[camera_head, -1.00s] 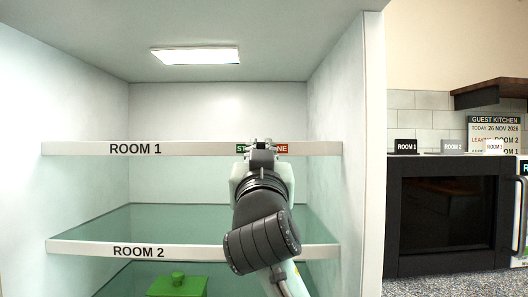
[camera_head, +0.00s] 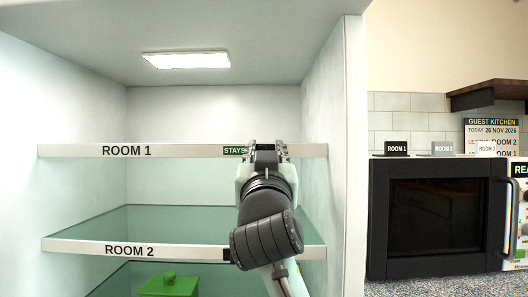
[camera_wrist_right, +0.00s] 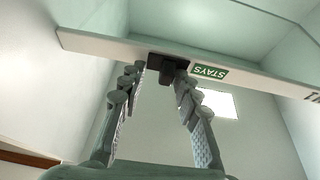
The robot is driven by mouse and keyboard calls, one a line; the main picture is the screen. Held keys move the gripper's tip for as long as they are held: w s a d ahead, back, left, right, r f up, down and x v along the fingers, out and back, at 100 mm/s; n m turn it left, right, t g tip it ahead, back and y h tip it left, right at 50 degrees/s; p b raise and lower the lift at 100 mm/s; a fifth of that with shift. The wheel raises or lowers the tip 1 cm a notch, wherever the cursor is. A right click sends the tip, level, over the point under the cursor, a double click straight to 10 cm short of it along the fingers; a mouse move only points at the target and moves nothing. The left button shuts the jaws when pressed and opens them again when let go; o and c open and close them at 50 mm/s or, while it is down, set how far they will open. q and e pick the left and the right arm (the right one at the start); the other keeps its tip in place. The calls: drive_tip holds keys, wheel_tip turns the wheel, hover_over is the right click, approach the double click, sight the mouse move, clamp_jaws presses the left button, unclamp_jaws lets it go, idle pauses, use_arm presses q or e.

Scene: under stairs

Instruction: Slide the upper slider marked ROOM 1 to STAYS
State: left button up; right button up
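The upper slider, a black block with a knob (camera_wrist_right: 168,68), sits on the white ROOM 1 shelf edge (camera_head: 75,151). The green STAYS label (camera_head: 234,151) is uncovered just left of it; it also shows upside down in the wrist view (camera_wrist_right: 209,72). No red label shows now. My right gripper (camera_head: 266,150) is at the shelf edge, its spread fingers astride the knob; in the wrist view (camera_wrist_right: 160,75), the right finger is at or against the knob, with a gap on the left. The gripper mostly hides the slider in the head view. My left gripper is not in view.
The ROOM 2 shelf edge (camera_head: 80,246) lies below, with a black piece (camera_head: 228,254) partly behind my arm. A green lidded box (camera_head: 168,284) stands lower. The cabinet's right wall (camera_head: 345,150) is near my arm. A dark oven (camera_head: 437,215) and small room cards are farther right.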

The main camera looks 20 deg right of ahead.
drive_tip(key=shift+a, duration=0.1)
drive_tip(key=v, duration=1.2)
drive_tip(key=shift+w, duration=0.1)
